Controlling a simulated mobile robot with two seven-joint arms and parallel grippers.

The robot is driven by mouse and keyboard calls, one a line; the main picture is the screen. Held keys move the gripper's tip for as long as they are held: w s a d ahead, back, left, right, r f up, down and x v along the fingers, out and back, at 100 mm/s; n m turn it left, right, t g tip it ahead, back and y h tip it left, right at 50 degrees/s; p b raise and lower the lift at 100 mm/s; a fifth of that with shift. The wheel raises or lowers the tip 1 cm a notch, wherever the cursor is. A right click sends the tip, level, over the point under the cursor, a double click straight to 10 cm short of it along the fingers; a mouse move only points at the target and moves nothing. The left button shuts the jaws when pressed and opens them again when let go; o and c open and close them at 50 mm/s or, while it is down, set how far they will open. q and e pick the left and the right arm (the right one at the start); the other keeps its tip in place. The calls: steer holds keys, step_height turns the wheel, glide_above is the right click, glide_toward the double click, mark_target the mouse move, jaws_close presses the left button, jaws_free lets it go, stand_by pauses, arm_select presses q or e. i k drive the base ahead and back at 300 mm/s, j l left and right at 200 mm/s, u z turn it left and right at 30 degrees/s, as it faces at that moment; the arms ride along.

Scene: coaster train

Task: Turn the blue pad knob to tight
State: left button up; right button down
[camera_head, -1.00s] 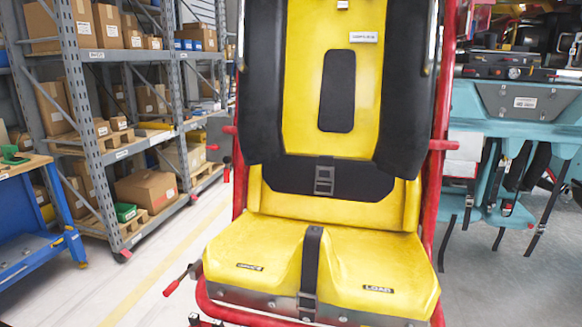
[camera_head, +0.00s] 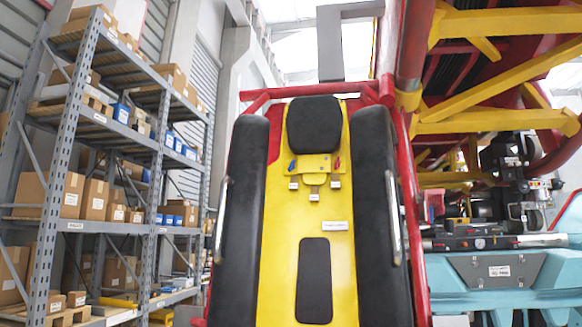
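A yellow coaster seat back (camera_head: 275,245) stands upright in the middle of the view, with a black headrest (camera_head: 314,124) near its top. Just below the headrest is a yellow plate holding a small blue knob (camera_head: 292,165) on the left and a small red knob (camera_head: 337,162) on the right. Small pale labels sit under them. The blue knob is too small to tell its setting. Neither of my grippers is in view.
Long black shoulder pads (camera_head: 245,215) with metal handles flank the seat back. A red frame (camera_head: 411,45) rises at its right side. Shelving with boxes (camera_head: 95,200) stands left. Yellow beams (camera_head: 495,121) and turquoise machinery (camera_head: 505,270) fill the right.

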mark_target(292, 166)
steer(key=i+j+z, duration=0.1)
steer(key=z, duration=0.3)
steer(key=i+j+z, duration=0.1)
steer(key=z, duration=0.25)
steer(key=i+j+z, duration=0.2)
steer(key=z, duration=0.2)
